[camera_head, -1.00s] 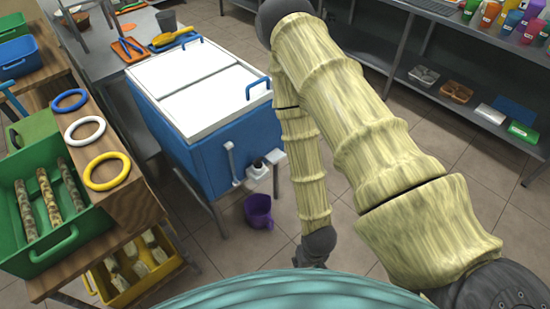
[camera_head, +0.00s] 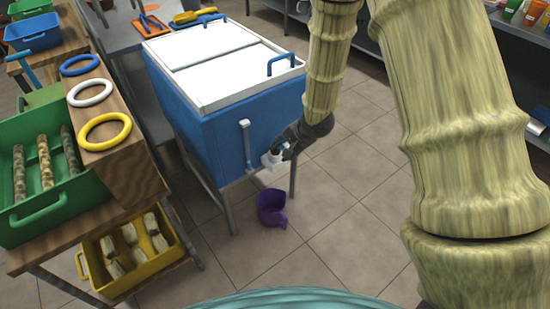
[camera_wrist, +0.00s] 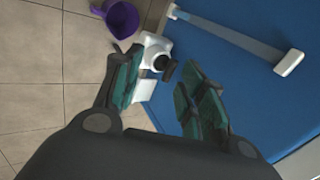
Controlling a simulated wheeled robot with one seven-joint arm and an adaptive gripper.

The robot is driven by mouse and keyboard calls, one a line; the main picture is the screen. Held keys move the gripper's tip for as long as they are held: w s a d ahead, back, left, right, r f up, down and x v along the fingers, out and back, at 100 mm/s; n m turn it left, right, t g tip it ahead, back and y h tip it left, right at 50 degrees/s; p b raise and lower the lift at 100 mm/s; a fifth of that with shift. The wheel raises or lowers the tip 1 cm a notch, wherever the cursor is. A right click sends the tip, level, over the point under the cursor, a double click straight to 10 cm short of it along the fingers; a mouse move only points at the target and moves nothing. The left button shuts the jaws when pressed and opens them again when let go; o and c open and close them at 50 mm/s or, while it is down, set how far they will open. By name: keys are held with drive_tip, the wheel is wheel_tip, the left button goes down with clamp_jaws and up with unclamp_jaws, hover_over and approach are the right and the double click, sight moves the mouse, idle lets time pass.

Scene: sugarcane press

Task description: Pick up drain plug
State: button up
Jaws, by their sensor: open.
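The drain plug appears to be the small dark piece (camera_wrist: 165,69) on the white fitting (camera_wrist: 154,48) at the front of the blue cooler (camera_head: 212,130). In the wrist view the dark piece sits between and just beyond my fingertips. My gripper (camera_wrist: 160,84) is open and empty, with one finger on each side of it. Contact cannot be made out. In the head view my gripper (camera_head: 288,142) is at the cooler's lower right corner and partly hides the fitting and the plug. A white ledge (camera_head: 270,161) shows below it.
A purple jug (camera_head: 271,208) stands on the floor below the fitting. A white handle (camera_head: 246,140) runs down the cooler's front, left of my gripper. A wooden bench (camera_head: 140,180) with rings, a green crate (camera_head: 40,205) and a yellow crate (camera_head: 117,285) is at left.

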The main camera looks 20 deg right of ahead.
drive_tip(key=w+r, duration=0.2)
drive_tip(key=m+b, duration=0.1)
drive_tip(key=b, duration=0.1)
approach(275, 154)
drive_tip(key=shift+w+a, duration=0.75)
drive_tip(key=shift+w, duration=0.25)
drive_tip(key=shift+d+b+x, duration=0.2)
drive_tip(key=shift+b+x, duration=0.2)
drive_tip(key=shift+x, duration=2.1)
drive_tip(key=shift+w+r, duration=0.1)
drive_tip(key=shift+w, duration=0.1)
clamp_jaws()
